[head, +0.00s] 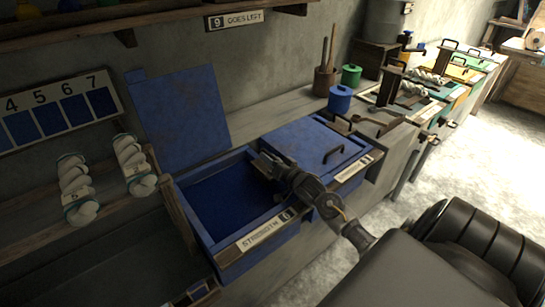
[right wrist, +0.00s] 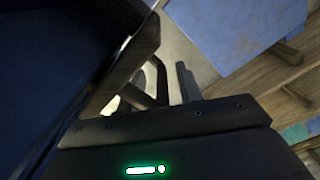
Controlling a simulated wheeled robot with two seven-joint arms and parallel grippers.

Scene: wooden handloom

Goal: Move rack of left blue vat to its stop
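The left blue vat (head: 205,235) stands open, with a dark blue inside and a front label ending in 6. A blue panel, apparently its raised lid (head: 182,118), leans upright against the wall behind. I cannot clearly make out the vat's rack; a wooden upright (head: 174,205) shows at the vat's left side. My right gripper (head: 268,164) is at the right part of the vat's opening, close to the divide with the neighbouring vat. In the right wrist view, dark parts around a black loop (right wrist: 158,82) are too close to tell finger gap or contact. My left gripper is not in view.
The neighbouring blue vat is shut under a blue lid (head: 305,140) with a black handle. Twisted pale skeins (head: 134,164) sit on the left shelf. A blue canister (head: 340,98) and a green one (head: 351,75) stand behind. Open floor (head: 480,145) lies to the right.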

